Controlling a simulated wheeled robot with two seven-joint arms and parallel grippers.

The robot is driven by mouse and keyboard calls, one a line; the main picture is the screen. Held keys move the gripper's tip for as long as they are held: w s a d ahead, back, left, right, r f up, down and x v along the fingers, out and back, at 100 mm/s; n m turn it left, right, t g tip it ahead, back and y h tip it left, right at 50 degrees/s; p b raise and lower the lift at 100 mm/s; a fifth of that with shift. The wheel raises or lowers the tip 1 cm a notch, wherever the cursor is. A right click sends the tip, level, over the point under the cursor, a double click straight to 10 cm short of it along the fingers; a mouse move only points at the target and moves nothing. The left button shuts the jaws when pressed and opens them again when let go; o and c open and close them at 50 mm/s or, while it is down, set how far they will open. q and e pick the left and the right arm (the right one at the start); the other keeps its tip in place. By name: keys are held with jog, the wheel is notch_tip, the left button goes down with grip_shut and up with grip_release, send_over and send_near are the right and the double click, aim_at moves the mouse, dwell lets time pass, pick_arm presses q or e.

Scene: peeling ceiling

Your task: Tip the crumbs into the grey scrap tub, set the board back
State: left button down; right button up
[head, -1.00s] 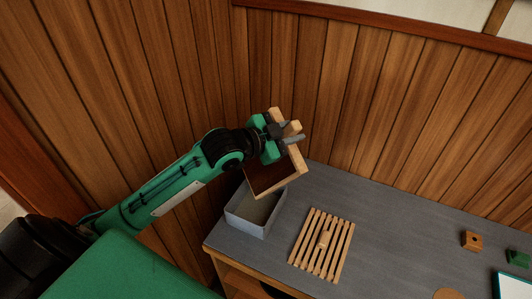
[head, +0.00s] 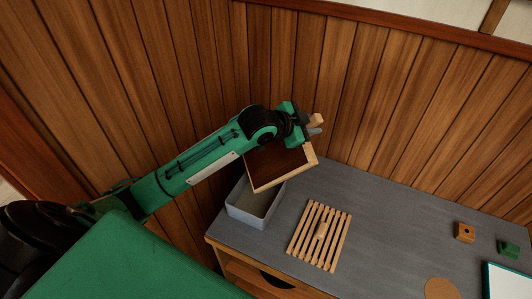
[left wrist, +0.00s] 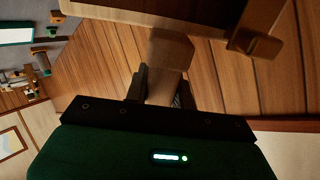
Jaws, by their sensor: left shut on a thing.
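My left gripper (head: 306,128) is shut on the crumb board (head: 278,166), a shallow wooden tray with a pale rim and dark inner face. It holds the board tilted in the air, its lower edge just above the grey scrap tub (head: 240,208). In the left wrist view the gripper (left wrist: 160,88) grips a wooden block-like part of the board (left wrist: 170,50). The tub stands at the table's left back corner, partly hidden by the board. A slatted wooden grid (head: 308,247) with a small knob lies flat beside the tub. I see no crumbs. My right gripper is out of view.
The grey table (head: 390,215) is clear between the grid and the right-hand items. There stand an orange-brown block (head: 464,232), a green block (head: 509,249), a round cork-coloured disc (head: 440,289) and a white panel with teal edge (head: 511,281). Plank walls (head: 390,90) rise close behind.

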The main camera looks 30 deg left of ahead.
pick_arm(q)
jog(key=w+d+f+g+y, duration=0.1)
jog(key=w+d+f+g, duration=0.1)
jog(key=w, duration=0.3)
jog(key=w+d+f+g+y, duration=0.1)
jog(key=w+d+f+g, duration=0.1)
jog(key=w+d+f, duration=0.1)
jog(key=shift+w+d+f, duration=0.3)
jog(key=shift+w+f, duration=0.55)
jog(key=shift+w, duration=0.25)
jog(key=w+d+f+g+y+b, duration=0.2)
jog(key=w+f+g+b, duration=0.3)
jog(key=f, duration=0.7)
jog(key=shift+w+d+y+b, duration=0.3)
jog(key=shift+w+d+b, duration=0.3)
jog(key=shift+b, duration=0.6)
